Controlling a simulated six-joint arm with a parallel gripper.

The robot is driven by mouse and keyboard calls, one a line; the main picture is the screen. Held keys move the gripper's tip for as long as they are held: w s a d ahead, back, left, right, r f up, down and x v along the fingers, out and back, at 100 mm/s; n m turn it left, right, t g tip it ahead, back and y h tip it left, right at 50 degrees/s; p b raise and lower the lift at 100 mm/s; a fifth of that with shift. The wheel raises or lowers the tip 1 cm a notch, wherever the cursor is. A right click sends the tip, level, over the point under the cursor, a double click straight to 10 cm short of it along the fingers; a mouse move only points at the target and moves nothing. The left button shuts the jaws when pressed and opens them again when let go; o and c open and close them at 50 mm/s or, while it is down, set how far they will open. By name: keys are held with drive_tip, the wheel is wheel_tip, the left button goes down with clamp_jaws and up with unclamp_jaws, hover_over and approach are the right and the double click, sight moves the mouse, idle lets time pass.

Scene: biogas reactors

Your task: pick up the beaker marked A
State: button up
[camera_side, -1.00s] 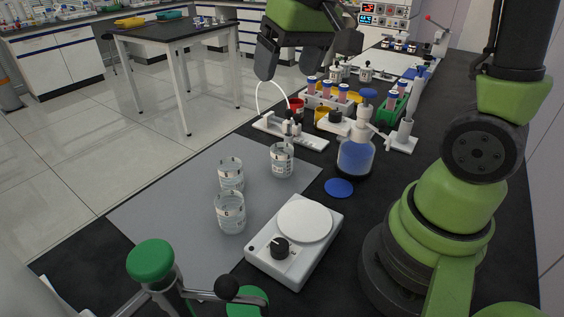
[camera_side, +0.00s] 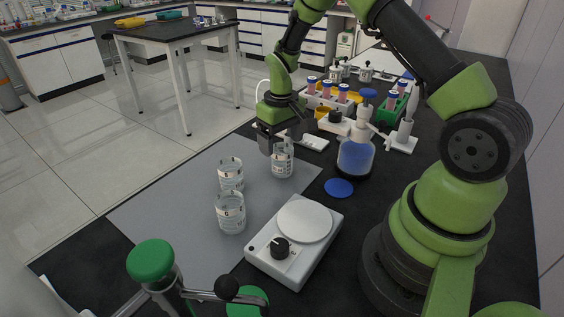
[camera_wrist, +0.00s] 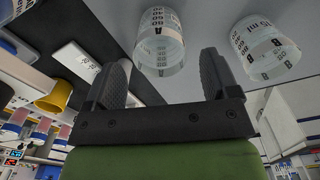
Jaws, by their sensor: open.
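The beaker marked A (camera_wrist: 160,48) is clear glass with printed black markings, and it shows ahead of my fingertips in the wrist view. In the side view that beaker (camera_side: 283,167) stands on the grey mat (camera_side: 170,215), its upper part partly hidden by my gripper. My gripper (camera_side: 279,144) is open, with its fingers down at about the beaker's rim. In the wrist view my gripper (camera_wrist: 164,72) has its fingers apart, with the beaker beyond the gap between them. I cannot tell whether either finger touches the glass.
The beaker marked B (camera_wrist: 266,48) stands nearby; it also shows in the side view (camera_side: 231,174). A third beaker (camera_side: 230,213) is nearer the camera. A blue-liquid flask (camera_side: 355,158), a blue disc (camera_side: 339,187) and a white plate device (camera_side: 303,222) stand to the right. The mat's left part is clear.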

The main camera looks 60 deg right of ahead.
sight(282, 157)
wheel_tip(282, 157, down, 5)
drive_tip(key=shift+s, duration=0.1)
drive_tip(key=c, duration=1.1)
